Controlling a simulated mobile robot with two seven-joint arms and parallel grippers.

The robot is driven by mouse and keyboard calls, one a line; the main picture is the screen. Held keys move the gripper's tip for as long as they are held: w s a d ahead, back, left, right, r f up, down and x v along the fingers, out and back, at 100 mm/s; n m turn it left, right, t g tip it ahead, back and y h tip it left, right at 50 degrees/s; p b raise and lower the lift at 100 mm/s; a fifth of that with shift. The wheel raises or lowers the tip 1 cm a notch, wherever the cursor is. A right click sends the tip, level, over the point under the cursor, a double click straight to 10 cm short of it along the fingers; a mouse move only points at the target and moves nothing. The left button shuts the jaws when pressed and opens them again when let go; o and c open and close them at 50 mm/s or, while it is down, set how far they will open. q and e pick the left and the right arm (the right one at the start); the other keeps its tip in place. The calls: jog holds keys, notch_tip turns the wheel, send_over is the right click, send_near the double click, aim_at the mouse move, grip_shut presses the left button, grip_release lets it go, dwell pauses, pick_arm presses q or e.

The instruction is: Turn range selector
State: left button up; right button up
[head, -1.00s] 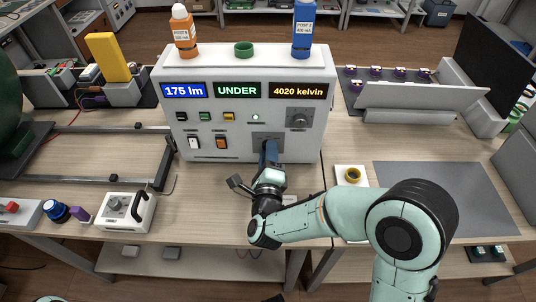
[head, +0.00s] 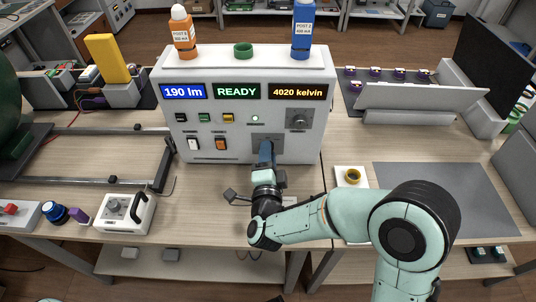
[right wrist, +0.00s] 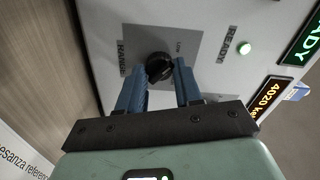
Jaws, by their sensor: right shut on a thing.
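The range selector is a black round knob (right wrist: 158,66) on a grey plate marked RANGE, on the front of a white instrument box (head: 190,72). In the head view my right gripper (head: 266,152) covers the knob at the lower middle of the panel. In the right wrist view its blue fingers (right wrist: 160,78) stand on either side of the knob, shut on it. The displays read 190 lm (head: 183,92), READY (head: 236,92) and 4020 kelvin (head: 298,91). The ready lamp (right wrist: 244,48) glows green. My left gripper is not in view.
Another knob (head: 299,119) sits right of the gripper on the panel, with buttons and rocker switches to the left. A small meter box (head: 126,212) is at front left.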

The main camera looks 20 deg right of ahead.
jog(key=shift+r, duration=0.1)
dwell(0.4)
jog(key=o, duration=1)
jog(key=shift+w, duration=0.1)
jog(key=shift+o, duration=0.2)
